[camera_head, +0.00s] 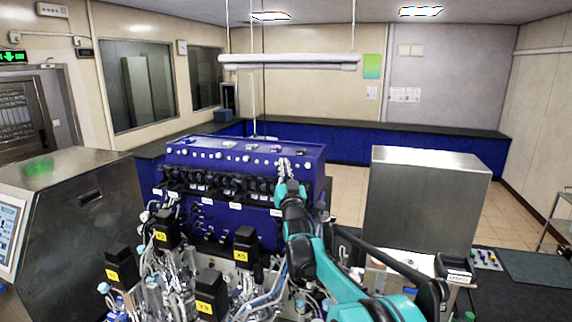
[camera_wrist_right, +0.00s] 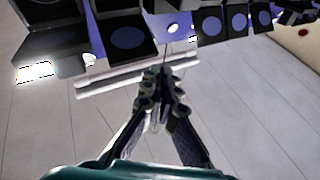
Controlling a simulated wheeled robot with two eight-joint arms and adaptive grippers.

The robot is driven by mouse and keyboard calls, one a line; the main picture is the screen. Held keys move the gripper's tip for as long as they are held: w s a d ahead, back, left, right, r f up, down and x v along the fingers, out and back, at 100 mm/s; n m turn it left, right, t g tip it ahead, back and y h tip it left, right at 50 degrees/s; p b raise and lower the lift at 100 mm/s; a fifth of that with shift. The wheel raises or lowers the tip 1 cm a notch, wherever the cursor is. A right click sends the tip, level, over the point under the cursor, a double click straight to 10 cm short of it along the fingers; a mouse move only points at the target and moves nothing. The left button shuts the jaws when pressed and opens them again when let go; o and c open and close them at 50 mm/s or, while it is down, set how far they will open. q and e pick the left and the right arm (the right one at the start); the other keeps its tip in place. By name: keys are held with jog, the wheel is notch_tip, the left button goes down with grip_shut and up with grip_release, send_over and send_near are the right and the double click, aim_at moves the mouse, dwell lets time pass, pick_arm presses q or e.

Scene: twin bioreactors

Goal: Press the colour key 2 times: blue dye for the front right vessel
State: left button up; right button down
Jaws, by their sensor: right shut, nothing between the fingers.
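My right gripper (camera_head: 284,166) is shut and empty. It is raised at the right part of the blue cabinet (camera_head: 220,218), in front of its upper face; I cannot tell whether it touches it. In the right wrist view its closed fingers (camera_wrist_right: 160,76) point toward a row of dark square blocks with blue round faces (camera_wrist_right: 128,37). Black-topped vessel units with yellow labels stand in front of the cabinet, one at the right (camera_head: 246,246) and one nearer (camera_head: 208,294). A small panel with coloured buttons (camera_head: 485,259) lies on the right bench. My left gripper is out of view.
A large steel box (camera_head: 425,198) stands right of my right arm. A steel machine with a screen (camera_head: 75,215) stands at the left. Tubes and fittings crowd the area around the vessels. A dark mat (camera_head: 540,267) lies on the right bench.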

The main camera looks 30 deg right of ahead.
jog(key=shift+a, duration=0.1)
jog(key=s+a, duration=0.1)
jog(key=s+a+r, duration=0.1)
jog(key=s+a, duration=0.1)
jog(key=a, duration=0.1)
jog(key=shift+s+a+r+p, duration=0.1)
jog(key=shift+s+r+p, duration=0.15)
jog(key=shift+s+p, duration=0.1)
jog(key=shift+f, duration=0.1)
dwell(0.4)
